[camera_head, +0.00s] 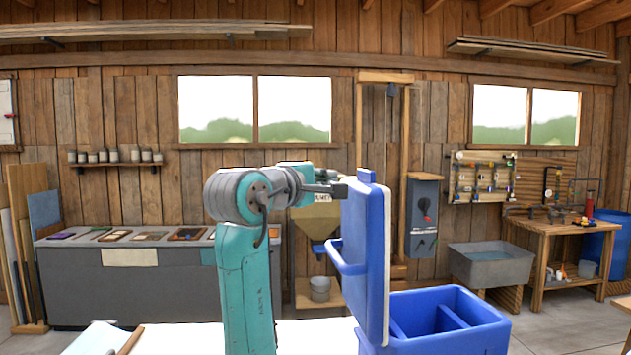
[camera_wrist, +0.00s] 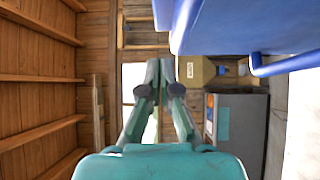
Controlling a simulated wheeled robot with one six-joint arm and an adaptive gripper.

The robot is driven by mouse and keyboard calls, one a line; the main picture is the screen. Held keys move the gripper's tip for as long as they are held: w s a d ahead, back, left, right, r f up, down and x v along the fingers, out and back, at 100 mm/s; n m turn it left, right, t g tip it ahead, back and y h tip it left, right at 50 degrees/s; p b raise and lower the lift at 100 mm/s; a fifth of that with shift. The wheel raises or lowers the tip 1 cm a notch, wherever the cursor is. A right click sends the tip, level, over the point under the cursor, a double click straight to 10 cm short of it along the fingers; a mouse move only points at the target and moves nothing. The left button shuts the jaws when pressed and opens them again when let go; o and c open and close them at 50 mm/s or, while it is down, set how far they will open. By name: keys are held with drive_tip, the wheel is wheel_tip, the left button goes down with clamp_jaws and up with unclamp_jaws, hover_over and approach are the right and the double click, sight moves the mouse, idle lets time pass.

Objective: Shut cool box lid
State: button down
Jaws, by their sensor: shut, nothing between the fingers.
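The blue cool box (camera_head: 450,335) stands at the lower right of the head view, its top open and a divider showing inside. Its blue lid (camera_head: 362,235) stands upright at the box's left side, with a pale rim and a bar handle (camera_head: 345,262) on its left face. The lid (camera_wrist: 240,25) also fills the upper right of the wrist view. My gripper (camera_head: 340,189) is shut and empty at the upper left edge of the lid; whether it touches is unclear. Its fingers (camera_wrist: 160,72) meet left of the lid in the wrist view.
A white surface (camera_head: 180,340) lies in front, with papers at its left. A grey counter (camera_head: 135,285) with trays runs along the back wall. A grey sink (camera_head: 490,265) and a wooden workbench (camera_head: 565,232) stand behind the box at right.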

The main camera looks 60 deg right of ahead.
sight(362, 173)
drive_tip(key=shift+s+d+r, duration=0.1)
drive_tip(key=shift+s+d, duration=0.4)
drive_tip(key=shift+d, duration=0.55)
drive_tip(key=shift+s+d+f, duration=0.1)
drive_tip(key=shift+s+d, duration=0.35)
drive_tip(key=shift+d, duration=0.6)
drive_tip(key=shift+s+d+r, duration=0.1)
drive_tip(key=shift+s+d, duration=0.4)
drive_tip(key=shift+d, duration=0.55)
drive_tip(key=shift+d, duration=0.1)
